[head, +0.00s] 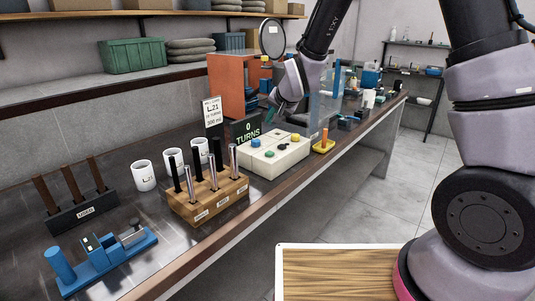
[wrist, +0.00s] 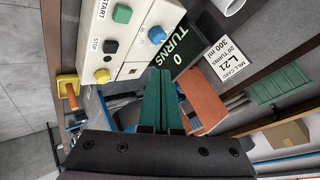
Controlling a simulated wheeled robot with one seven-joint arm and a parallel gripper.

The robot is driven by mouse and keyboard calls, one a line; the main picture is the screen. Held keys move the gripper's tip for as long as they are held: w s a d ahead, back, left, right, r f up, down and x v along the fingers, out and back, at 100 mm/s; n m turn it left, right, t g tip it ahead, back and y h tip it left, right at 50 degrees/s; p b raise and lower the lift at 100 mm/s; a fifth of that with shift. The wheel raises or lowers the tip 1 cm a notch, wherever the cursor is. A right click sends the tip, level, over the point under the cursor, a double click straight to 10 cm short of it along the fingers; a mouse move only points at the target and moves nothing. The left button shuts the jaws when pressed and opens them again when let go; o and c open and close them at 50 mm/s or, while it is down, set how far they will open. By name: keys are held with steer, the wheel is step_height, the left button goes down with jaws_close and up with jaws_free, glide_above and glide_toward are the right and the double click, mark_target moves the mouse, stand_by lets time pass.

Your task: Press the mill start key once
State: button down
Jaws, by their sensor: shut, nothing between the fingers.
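The start key (wrist: 122,13) is a green button beside the word START on a cream control box (wrist: 135,58). In the wrist view it lies near the top edge, up and left of my gripper (wrist: 160,72). The box also bears a blue key (wrist: 157,35), a small black stop key (wrist: 110,47) and a yellow knob (wrist: 103,75). My gripper's green fingers are together and empty. In the head view my gripper (head: 271,114) is above and behind the box (head: 290,162), apart from the keys.
A display (head: 246,130) reading 0 TURNS and a sign card (head: 212,113) stand behind the box. A wooden rack of rods (head: 208,201) is left of it. A yellow holder (head: 323,147) and a clear panel (head: 322,115) are at its right. White mugs (head: 144,175) stand at the left.

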mark_target(270, 154)
steer(key=shift+f, duration=0.2)
steer(key=shift+f, duration=4.25)
steer(key=shift+f, duration=0.1)
steer(key=shift+f, duration=0.3)
steer(key=shift+f, duration=0.5)
steer(key=shift+r, duration=0.9)
steer(key=shift+r, duration=0.1)
